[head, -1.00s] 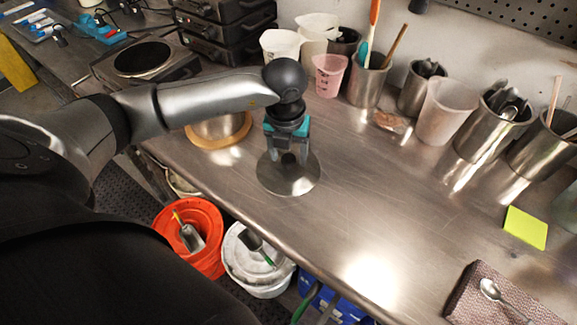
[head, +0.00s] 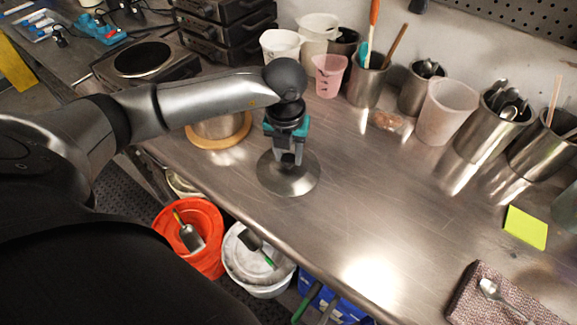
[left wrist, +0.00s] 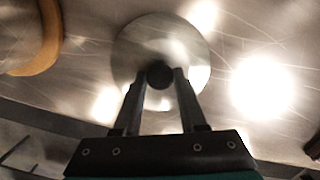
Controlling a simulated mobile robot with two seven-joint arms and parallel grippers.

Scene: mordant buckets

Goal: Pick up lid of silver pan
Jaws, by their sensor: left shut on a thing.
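The round silver lid (head: 290,184) lies at the middle left of the steel counter, near its front edge. It also shows in the left wrist view (left wrist: 135,62), with a dark round knob (left wrist: 160,74) at its middle. My left gripper (head: 289,160) is above the lid, pointing down, its fingers shut on the knob. In the left wrist view, the fingertips (left wrist: 158,82) touch the knob from both sides. I cannot tell whether the lid is clear of the counter. The silver pan (head: 219,126) stands on a round wooden board, partly hidden by my left arm. My right gripper is not in view.
The wooden board (head: 222,142) is left of the lid. Measuring cups and steel containers (head: 368,86) line the back wall. An orange bucket (head: 203,235) and a white bucket (head: 262,280) stand below the front edge.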

